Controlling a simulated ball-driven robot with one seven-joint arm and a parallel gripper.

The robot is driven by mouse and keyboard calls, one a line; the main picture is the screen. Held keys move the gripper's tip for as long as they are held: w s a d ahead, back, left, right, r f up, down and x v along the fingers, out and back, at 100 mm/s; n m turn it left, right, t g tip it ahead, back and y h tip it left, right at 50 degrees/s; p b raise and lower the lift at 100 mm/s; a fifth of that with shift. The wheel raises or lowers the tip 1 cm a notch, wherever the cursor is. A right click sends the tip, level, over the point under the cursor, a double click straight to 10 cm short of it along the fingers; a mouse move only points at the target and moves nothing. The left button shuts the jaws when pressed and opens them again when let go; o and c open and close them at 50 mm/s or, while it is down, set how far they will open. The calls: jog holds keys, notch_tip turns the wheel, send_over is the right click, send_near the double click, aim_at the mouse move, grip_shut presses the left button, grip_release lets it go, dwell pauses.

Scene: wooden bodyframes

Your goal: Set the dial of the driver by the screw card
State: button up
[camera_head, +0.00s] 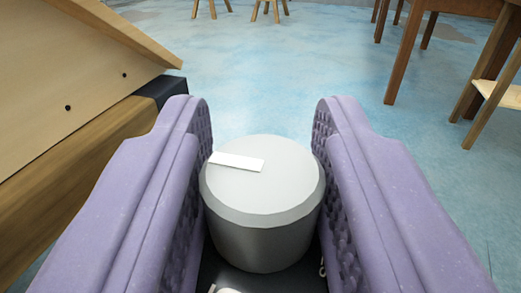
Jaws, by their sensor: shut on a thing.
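A grey round dial (268,193) with a lighter top stands between the two purple fingers of my gripper (264,180). A white bar mark (236,162) lies on its top, from near the middle toward the left edge, pointing left and slightly up in the picture. The fingers are shut on the dial's sides. Under the dial is a dark surface (262,283), partly hidden by the fingers, with small white marks at the bottom edge. The rest of the driver and the screw card cannot be made out.
A wooden bench edge (60,200) and a slanted wooden panel (80,70) with dark holes are close on the left. Wooden table legs (410,60) and a stool (495,95) stand on the right. The blue floor (290,60) ahead is open.

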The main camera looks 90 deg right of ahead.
jog(key=m+g+b, duration=0.2)
jog(key=g, duration=0.1)
jog(key=m+g, duration=0.1)
jog(key=g, duration=0.1)
jog(key=shift+a+f+y+b, duration=0.1)
jog(key=shift+f+y+b, duration=0.2)
jog(key=shift+b, duration=0.1)
jog(key=shift+r+m+g+y+b, duration=0.2)
jog(key=shift+m+g+y+b, duration=0.5)
jog(key=shift+m+g, duration=1.2)
jog(key=shift+g+y, duration=0.3)
jog(key=shift+g, duration=0.2)
jog(key=o, duration=1)
jog(key=shift+c, duration=0.2)
